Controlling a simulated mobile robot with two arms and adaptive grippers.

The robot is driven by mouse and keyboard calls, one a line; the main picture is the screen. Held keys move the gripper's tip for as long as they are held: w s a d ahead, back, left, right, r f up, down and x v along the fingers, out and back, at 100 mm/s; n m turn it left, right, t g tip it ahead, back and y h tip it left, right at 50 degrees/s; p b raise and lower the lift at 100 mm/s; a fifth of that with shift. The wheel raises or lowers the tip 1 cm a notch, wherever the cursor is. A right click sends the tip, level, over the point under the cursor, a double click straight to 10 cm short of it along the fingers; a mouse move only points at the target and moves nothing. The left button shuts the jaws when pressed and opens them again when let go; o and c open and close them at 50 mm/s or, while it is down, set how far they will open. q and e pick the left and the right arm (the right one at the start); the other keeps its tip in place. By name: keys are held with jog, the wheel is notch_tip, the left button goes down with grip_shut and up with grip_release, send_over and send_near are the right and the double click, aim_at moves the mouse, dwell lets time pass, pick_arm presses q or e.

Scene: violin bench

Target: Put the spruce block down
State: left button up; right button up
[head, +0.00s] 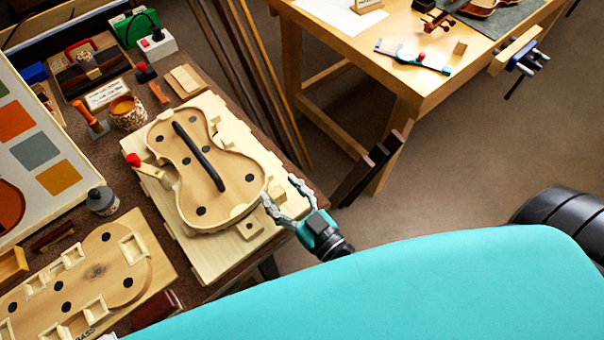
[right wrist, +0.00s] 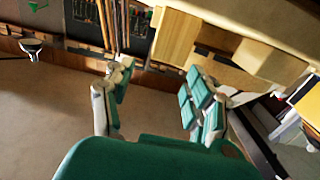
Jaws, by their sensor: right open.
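My right gripper (head: 284,198) is open at the lower right edge of a pale work board (head: 215,262). Its two fingers are spread, and no block is visibly clamped between them. On the board lies a violin-shaped mould (head: 190,155) with dark holes and a long black bar across it. A small pale block (head: 250,229) with a dark spot sits just left of the gripper. In the right wrist view, the open gripper (right wrist: 160,85) has a light yellow wooden block (right wrist: 175,38) beyond its fingertips. I cannot tell for certain which pale piece is the spruce block. My left gripper is not in view.
A second mould board (head: 160,262) lies at the lower left, beside a dark bottle (head: 102,200). A jar (head: 127,112) and tools crowd the back of the bench. Another table (head: 390,75) stands at the upper right, with open floor between.

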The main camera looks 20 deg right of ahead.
jog(key=b+v, duration=0.2)
jog(key=v, duration=0.9)
jog(key=s+d+f+g+h, duration=0.1)
jog(key=s+f+g, duration=0.2)
jog(key=f, duration=1)
jog(key=s+d+f+g+h, duration=0.1)
jog(key=s+d+f+g, duration=0.1)
jog(key=f, duration=1.2)
jog(key=s+d+f+m+g+h, duration=0.1)
jog(key=s+f+g, duration=0.3)
jog(key=f, duration=1)
jog(key=shift+s+d+g+h, duration=0.3)
jog(key=shift+d+g+h, duration=0.3)
jog(key=shift+g, duration=0.4)
jog(key=s+d+f+g, duration=0.1)
jog(key=s+d+f, duration=0.1)
jog(key=s, duration=0.1)
jog(key=s+d+f+g, duration=0.1)
jog(key=s+f+g, duration=0.1)
jog(key=f, duration=0.1)
jog(key=s+d+f+g+h, duration=0.1)
jog(key=s+d+f, duration=0.1)
jog(key=s+f, duration=0.1)
jog(key=shift+s+d+g, duration=0.3)
jog(key=shift+g, duration=0.1)
jog(key=shift+c, duration=0.3)
jog(key=shift+s+d+f, duration=0.2)
jog(key=shift+s, duration=0.2)
